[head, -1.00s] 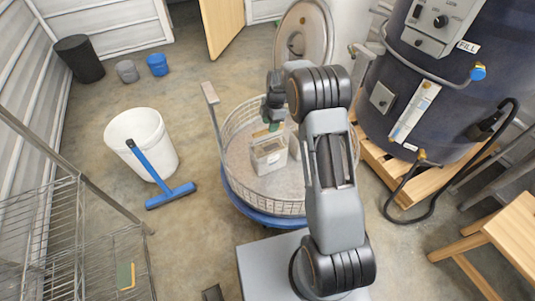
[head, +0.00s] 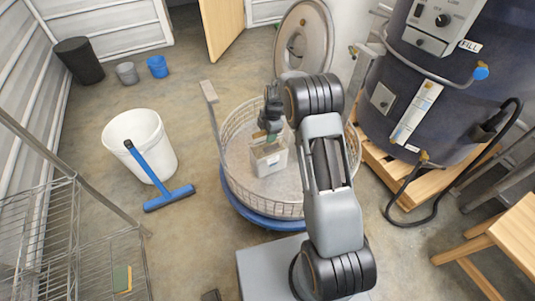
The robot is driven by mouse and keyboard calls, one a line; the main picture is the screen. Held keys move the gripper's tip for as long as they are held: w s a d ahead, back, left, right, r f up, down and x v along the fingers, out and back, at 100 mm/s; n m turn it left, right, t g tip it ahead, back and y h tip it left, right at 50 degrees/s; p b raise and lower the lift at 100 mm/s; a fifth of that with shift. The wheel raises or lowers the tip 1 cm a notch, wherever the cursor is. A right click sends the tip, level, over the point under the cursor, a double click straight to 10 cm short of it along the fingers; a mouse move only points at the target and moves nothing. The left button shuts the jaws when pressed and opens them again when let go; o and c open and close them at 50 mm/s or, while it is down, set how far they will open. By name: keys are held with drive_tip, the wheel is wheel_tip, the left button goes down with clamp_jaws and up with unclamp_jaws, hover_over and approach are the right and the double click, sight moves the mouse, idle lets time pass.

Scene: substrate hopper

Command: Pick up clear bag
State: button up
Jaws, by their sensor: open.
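A clear bag (head: 268,160) with a pale label stands upright inside the round wire basket (head: 235,193). My gripper (head: 270,134) is directly above the bag's top, pointing down, with its jaws open. Its fingertips overlap the bag's upper edge in the picture. I cannot tell whether they touch it. A small green patch shows at the fingertips. My arm comes in from the right and hides the right part of the basket.
The basket rests on a blue round base (head: 250,213). A white bucket (head: 140,135) with a blue squeegee (head: 168,197) stands to the left. A dark blue drum (head: 440,90) stands on a wooden pallet (head: 400,180) at right. A wire rack (head: 60,235) is at lower left.

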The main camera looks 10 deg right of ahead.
drive_tip(key=shift+f, duration=0.25)
clamp_jaws()
idle(0.3)
idle(0.9)
drive_tip(key=shift+r, duration=0.1)
